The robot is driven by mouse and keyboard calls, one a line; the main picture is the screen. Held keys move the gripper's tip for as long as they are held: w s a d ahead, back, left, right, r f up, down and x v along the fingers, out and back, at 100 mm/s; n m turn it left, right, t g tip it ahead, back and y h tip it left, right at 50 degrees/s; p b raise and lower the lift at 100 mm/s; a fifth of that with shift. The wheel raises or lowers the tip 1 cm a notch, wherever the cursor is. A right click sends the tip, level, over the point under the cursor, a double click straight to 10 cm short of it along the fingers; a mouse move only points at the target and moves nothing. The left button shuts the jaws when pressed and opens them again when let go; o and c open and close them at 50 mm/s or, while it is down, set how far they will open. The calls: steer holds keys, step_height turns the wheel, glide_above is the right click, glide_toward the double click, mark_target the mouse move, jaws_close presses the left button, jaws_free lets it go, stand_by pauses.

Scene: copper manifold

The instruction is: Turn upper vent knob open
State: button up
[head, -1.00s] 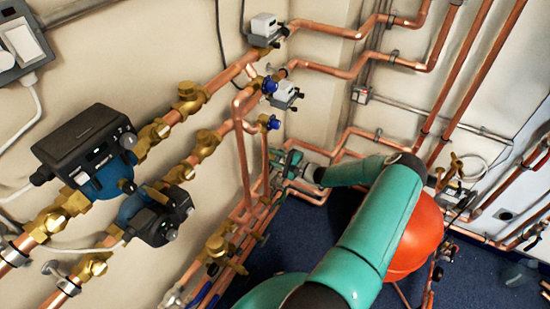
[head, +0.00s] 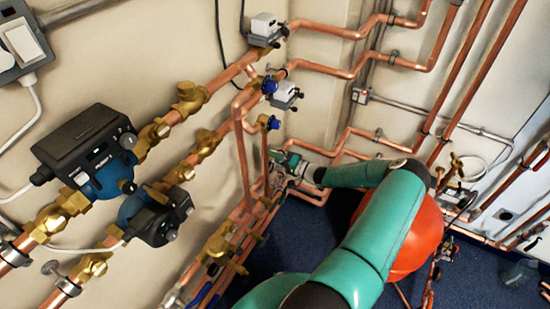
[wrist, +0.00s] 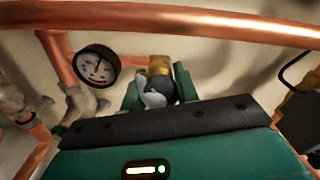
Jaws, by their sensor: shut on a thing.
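A small grey knob (wrist: 156,96) on a brass fitting (wrist: 160,66) sits between the green fingers of my gripper (wrist: 158,88) in the wrist view. The fingers are shut on the knob from both sides. The black edge of my gripper hides the knob's lower part. In the head view my gripper (head: 288,166) is down in the corner beside the copper pipes, at the end of my teal arm. The knob is too small to make out there.
A copper pipe (wrist: 190,20) crosses just beyond my gripper in the wrist view. A round pressure gauge (wrist: 97,65) is on the left. A red round vessel (head: 412,240) stands beside my arm. Pumps (head: 88,150) and valves line the left wall.

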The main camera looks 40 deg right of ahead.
stand_by(0.4)
steer(key=o, duration=1)
steer(key=shift+c, duration=0.2)
steer(key=v, duration=1.3)
steer(key=shift+s, duration=0.4)
steer(key=shift+s+d, duration=0.1)
